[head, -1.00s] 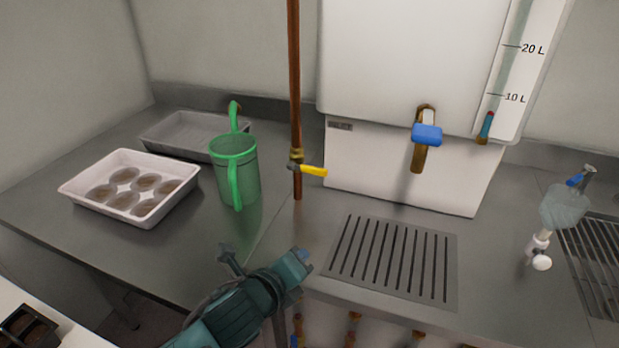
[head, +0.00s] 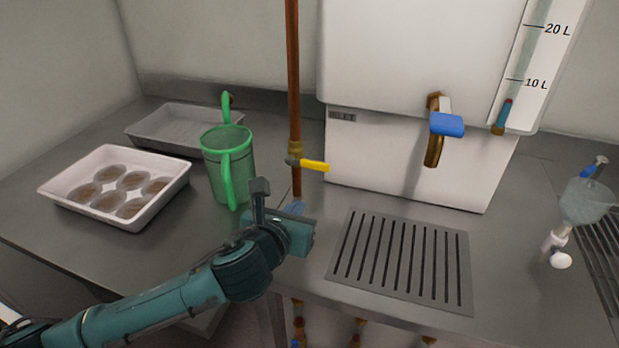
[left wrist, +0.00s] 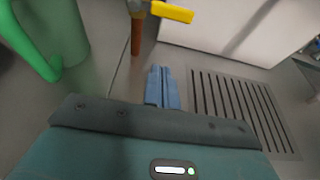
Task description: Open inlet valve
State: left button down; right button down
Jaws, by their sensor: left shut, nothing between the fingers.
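A copper pipe (head: 293,80) runs down vertically to the counter, with a brass valve (head: 294,155) low on it. The valve's yellow lever (head: 314,166) points to the right, across the pipe. The lever also shows at the top of the left wrist view (left wrist: 172,12). My left gripper (head: 297,208) is just below the lever, near the pipe's foot, and apart from both as far as I can see. Its blue fingers (left wrist: 162,86) are shut with nothing between them. My right gripper is not in view.
A green jug (head: 226,165) stands close left of my left gripper. A white tray with round pots (head: 150,211) and a grey tray (head: 168,140) lie further left. A white tank (head: 405,150) with a blue-handled tap (head: 446,124) stands behind a drain grate (head: 455,258).

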aim_at(307, 164)
pick_arm(q)
jog(key=x, duration=0.8)
jog(key=shift+w+f, duration=0.1)
jog(key=shift+w, duration=0.05)
jog(key=r, duration=0.3)
jog(key=shift+w+d+p, duration=0.1)
jog(key=shift+w+p, duration=0.15)
jog(key=shift+p, duration=0.1)
jog(key=shift+r, duration=0.45)
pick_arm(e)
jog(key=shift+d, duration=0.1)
pick_arm(q)
jog(key=shift+w, duration=0.1)
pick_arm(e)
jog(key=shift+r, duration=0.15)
